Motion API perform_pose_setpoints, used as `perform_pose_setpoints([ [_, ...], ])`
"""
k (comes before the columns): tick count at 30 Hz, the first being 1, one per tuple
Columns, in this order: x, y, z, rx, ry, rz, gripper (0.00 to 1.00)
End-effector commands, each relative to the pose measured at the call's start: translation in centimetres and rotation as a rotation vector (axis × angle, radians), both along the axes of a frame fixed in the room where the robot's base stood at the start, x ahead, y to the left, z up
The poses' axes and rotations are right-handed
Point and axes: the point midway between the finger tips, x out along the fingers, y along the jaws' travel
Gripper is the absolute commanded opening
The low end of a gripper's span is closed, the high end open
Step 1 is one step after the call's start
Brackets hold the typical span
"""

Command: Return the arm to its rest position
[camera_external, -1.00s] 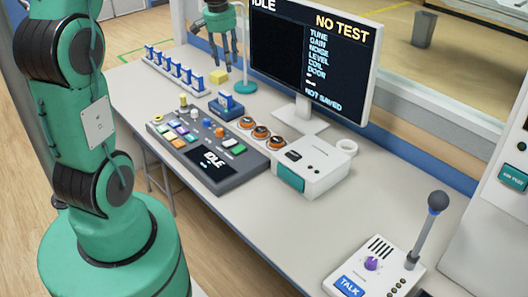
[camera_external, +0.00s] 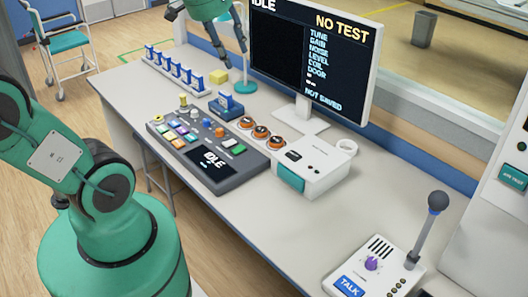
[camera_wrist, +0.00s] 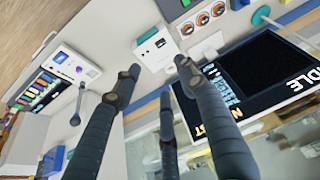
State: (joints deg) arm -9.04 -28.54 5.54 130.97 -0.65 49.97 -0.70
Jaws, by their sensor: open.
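My green arm stands at the left in the external view, its lower links leaning left. My gripper (camera_external: 208,38) is at the top of that view, above the back of the desk and left of the monitor (camera_external: 312,60). Its dark fingers are spread and hold nothing. In the wrist view the fingers of my gripper (camera_wrist: 160,95) are apart, with the desk, the monitor (camera_wrist: 265,75) and a white box beyond them. Part of my upper arm lies outside the external view.
A window stands behind. A wheeled chair (camera_external: 62,45) is at the far left.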

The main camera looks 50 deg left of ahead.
Motion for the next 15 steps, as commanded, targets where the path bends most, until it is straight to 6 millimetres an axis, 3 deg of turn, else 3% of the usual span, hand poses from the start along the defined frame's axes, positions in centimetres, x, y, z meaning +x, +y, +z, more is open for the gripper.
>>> perform_pose_setpoints([
  [9,-7.1,-4.6,0.6,0.018,-0.073,-0.120,0.42],
  [15,-9.6,-5.9,0.3,0.023,-0.100,-0.161,0.42],
])
